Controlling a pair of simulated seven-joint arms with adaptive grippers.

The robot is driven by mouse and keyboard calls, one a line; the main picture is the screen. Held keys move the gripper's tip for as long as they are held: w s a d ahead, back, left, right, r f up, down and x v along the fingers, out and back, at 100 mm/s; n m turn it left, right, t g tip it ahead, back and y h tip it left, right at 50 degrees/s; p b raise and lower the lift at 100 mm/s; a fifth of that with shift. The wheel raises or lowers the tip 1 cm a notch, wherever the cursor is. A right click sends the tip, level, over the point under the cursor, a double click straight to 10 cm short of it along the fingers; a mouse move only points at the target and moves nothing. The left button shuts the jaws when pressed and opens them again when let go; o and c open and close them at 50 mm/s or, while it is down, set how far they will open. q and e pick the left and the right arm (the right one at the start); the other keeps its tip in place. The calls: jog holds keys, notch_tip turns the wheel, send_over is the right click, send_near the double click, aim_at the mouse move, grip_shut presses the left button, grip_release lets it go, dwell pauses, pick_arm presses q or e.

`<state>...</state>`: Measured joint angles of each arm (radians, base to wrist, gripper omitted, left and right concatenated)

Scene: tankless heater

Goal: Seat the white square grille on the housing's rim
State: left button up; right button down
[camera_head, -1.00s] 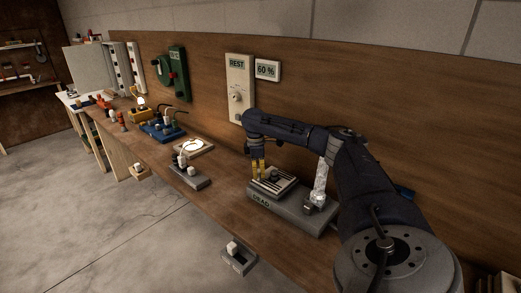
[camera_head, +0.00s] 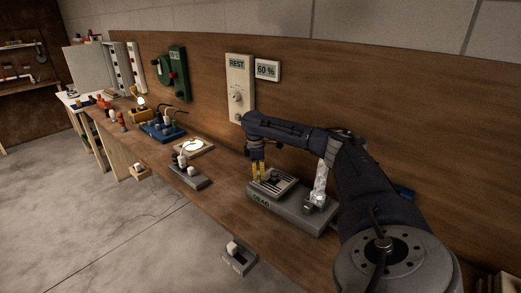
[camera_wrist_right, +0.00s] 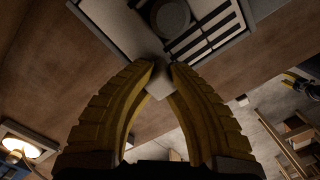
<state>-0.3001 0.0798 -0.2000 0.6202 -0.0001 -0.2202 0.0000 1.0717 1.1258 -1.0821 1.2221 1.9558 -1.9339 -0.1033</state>
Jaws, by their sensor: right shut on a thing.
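The pale square grille (camera_head: 279,184) with dark slats sits over the left part of the grey housing (camera_head: 290,212), which is marked DEAD. In the right wrist view the slatted grille (camera_wrist_right: 212,38) fills the top, with a round dark knob-like part near its middle. My right gripper (camera_head: 258,177) comes down at the grille's left edge. In the wrist view its yellow fingers (camera_wrist_right: 160,78) close on a small pale block at the grille's near corner. I cannot tell whether the grille lies flat on the rim, as the contact is hidden. My left gripper is out of view.
A clear upright cylinder (camera_head: 321,182) stands on the housing's right end, under my arm. A REST panel (camera_head: 238,90) is on the back wall.

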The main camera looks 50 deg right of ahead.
jog(key=shift+f, duration=0.1)
jog(key=c, duration=1.4)
grip_release()
jog(key=shift+o, duration=0.2)
notch_tip(320, 180, up, 12)
jog(key=shift+w+a, duration=0.25)
jog(key=shift+w, duration=0.1)
